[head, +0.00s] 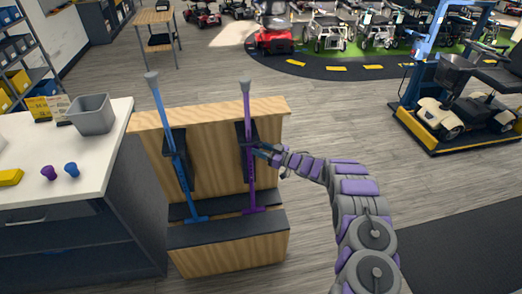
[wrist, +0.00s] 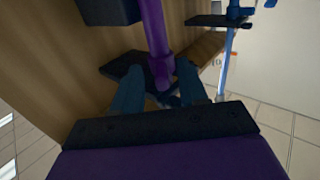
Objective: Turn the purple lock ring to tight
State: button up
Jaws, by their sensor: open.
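The purple pole (head: 247,110) stands upright in a wooden rack, with a grey top and a purple foot. In the wrist view the purple pole (wrist: 153,25) runs down to a thicker purple collar, which looks like the lock ring (wrist: 161,68). My gripper (head: 262,151) reaches the purple pole from the right, at about its middle. In the wrist view its two blue-grey fingers (wrist: 160,85) are open, one on either side of the collar. I cannot tell whether they touch it. The ring's lower part and any tight mark are not clear.
A blue pole (head: 172,140) stands left of the purple one in the wooden rack (head: 210,115). A white counter (head: 110,150) to the left holds a grey bin (head: 92,115) and small purple and blue knobs. The floor right of the rack is open.

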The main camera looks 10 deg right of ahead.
aim_at(250, 147)
grip_shut()
jog(key=shift+s+r+p, duration=0.1)
jog(key=shift+r+p, duration=0.05)
jog(key=shift+p, duration=0.2)
dwell(0.3)
jog(key=a+m+t+h+p, duration=0.1)
jog(key=m+t+h+p, duration=0.1)
jog(key=h, duration=0.1)
jog(key=s+a+m+t+h+p, duration=0.1)
jog(key=m+t+h+p, duration=0.1)
jog(key=h, duration=0.1)
jog(key=a+m+t+h+p, duration=0.1)
jog(key=m+h+p, duration=0.1)
jog(key=m+h, duration=0.1)
jog(key=shift+s+a+t+h, duration=0.2)
jog(key=shift+s+t+h, duration=0.1)
jog(key=shift+s+t, duration=0.1)
jog(key=shift+a+m+t+h+p, duration=0.15)
jog(key=shift+a+m+h+p, duration=0.15)
jog(key=shift+m+h, duration=0.55)
jog(key=shift+a+m+t+h+p, duration=0.2)
jog(key=shift+m+h, duration=0.25)
jog(key=shift+h, duration=0.7)
jog(key=shift+m, duration=0.3)
